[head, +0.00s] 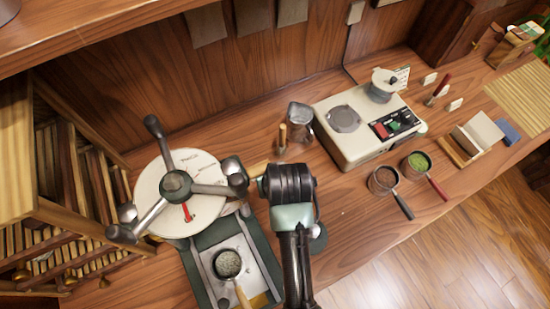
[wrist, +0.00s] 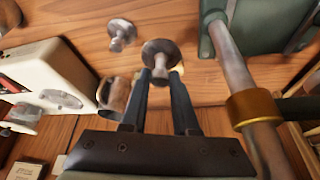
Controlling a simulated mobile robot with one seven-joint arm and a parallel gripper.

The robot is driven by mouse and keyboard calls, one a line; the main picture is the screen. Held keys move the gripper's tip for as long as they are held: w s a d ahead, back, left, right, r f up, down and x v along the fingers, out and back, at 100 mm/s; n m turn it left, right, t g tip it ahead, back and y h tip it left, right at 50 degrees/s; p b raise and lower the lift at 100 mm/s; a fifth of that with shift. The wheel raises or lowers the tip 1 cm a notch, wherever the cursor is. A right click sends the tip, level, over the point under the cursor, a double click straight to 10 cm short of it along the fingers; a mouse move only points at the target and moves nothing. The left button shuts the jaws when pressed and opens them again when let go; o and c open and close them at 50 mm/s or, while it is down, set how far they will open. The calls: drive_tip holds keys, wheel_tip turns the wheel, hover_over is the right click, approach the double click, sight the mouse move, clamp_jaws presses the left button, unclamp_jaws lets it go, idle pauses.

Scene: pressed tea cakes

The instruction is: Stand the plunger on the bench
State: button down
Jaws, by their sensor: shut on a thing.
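My gripper (wrist: 159,88) is shut on the plunger (wrist: 159,52), a grey metal piece with a round disc and a short stem. The stem sits between the dark fingertips. The disc lies beyond them, over the wooden bench (wrist: 205,75). I cannot tell whether the disc touches the bench. In the head view my arm hides the fingertips and the plunger.
A similar metal piece (wrist: 121,33) stands nearby on the bench. A metal cup (head: 300,116) and a wooden-handled tool (head: 283,135) are behind my gripper. The large press (head: 176,188) is left, the cream machine (head: 340,150) right. Bare bench lies right of my arm.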

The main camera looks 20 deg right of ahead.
wheel_tip(320, 180, down, 8)
drive_tip(key=shift+f, duration=0.1)
idle(0.4)
drive_tip(key=c, duration=0.7)
unclamp_jaws()
drive_tip(key=shift+f, duration=0.15)
drive_tip(key=v, duration=1.2)
drive_tip(key=shift+s, duration=0.1)
